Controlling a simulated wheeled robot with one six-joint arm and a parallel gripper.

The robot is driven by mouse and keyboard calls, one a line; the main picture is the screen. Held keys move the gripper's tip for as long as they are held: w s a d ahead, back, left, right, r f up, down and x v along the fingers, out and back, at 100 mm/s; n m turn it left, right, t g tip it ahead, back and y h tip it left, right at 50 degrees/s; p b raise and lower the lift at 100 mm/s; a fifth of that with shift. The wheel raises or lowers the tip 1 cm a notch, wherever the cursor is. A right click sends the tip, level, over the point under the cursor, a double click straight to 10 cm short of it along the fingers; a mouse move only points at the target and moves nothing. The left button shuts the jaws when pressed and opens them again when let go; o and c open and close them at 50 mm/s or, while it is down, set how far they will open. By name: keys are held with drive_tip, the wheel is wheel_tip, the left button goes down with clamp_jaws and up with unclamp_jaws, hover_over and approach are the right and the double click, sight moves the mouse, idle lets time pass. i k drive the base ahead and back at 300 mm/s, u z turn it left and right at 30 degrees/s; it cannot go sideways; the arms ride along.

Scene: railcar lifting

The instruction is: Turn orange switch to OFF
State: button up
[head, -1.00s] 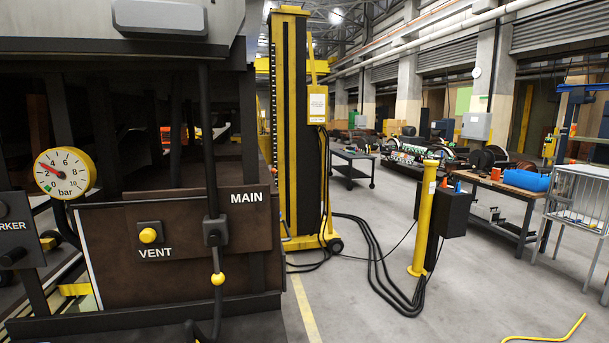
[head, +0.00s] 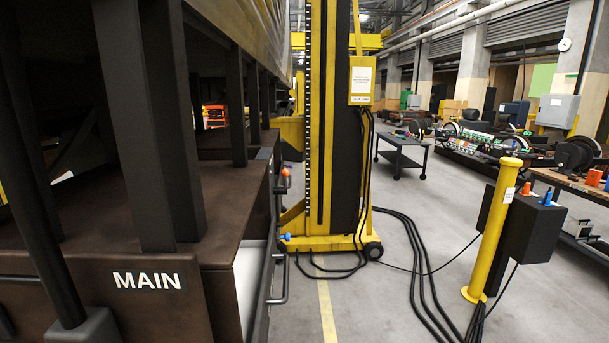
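A small orange piece (head: 526,188) stands at the top of the black box (head: 522,224) beside the yellow post (head: 494,229), with a blue piece (head: 547,198) to its right. Another small orange piece (head: 286,173) shows at the side of the dark railcar, left of the yellow lifting column (head: 330,120). Both orange pieces are too small to tell whether either is a switch or how it is set. No ON or OFF marking can be read. My gripper is not in view.
The railcar's brown underframe (head: 225,205) with a MAIN label (head: 147,280) fills the left side. Black cables (head: 415,255) run over the floor between column and post. A dark cart (head: 402,155) stands behind. Grey floor (head: 375,310) is open in front.

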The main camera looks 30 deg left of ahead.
sight(285, 181)
drive_tip(key=u, duration=0.2)
drive_tip(key=i, duration=0.85)
drive_tip(key=u, duration=0.55)
